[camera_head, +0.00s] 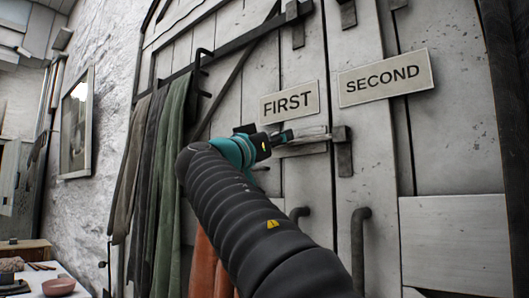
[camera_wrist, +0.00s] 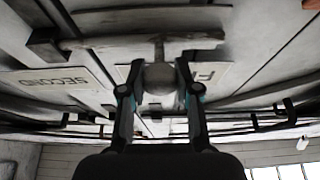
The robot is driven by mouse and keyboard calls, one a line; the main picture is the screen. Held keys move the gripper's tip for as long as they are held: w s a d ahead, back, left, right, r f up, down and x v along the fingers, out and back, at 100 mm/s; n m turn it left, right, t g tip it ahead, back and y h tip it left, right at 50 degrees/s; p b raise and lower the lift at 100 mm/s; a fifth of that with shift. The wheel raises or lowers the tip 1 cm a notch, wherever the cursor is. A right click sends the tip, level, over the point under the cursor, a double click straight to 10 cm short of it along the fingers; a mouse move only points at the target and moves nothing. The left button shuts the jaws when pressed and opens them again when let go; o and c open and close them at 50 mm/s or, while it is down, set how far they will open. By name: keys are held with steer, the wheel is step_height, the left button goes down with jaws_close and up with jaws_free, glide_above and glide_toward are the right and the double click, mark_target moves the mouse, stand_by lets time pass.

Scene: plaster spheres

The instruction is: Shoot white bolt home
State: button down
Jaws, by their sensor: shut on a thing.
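The white bolt (camera_head: 312,134) lies level on the pale door below the FIRST sign; its bar (camera_wrist: 185,42) also shows in the wrist view, which is upside down. The bolt's round knob (camera_wrist: 159,79) sits between my fingertips. My gripper (camera_head: 287,136) is shut on the knob, and it also shows in the wrist view (camera_wrist: 157,92). A dark keeper (camera_head: 343,152) stands to the right of the bolt, and in the wrist view it is at the left (camera_wrist: 44,45). The bolt's end is close to the keeper; I cannot tell whether it is inside.
The FIRST sign (camera_head: 290,102) and SECOND sign (camera_head: 386,78) are on the door above. Dark pull handles (camera_head: 359,250) are below. Dark and green cloths (camera_head: 171,150) hang at the left. A table with a pink bowl (camera_head: 58,287) is at the lower left.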

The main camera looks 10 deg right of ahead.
steer(key=shift+s+d+b, duration=0.45)
steer(key=shift+s+d, duration=0.2)
steer(key=shift+s, duration=0.2)
steer(key=c, duration=0.8)
jaws_free()
steer(key=shift+s+d, duration=0.15)
steer(key=shift+c, duration=0.2)
steer(key=v, duration=1.2)
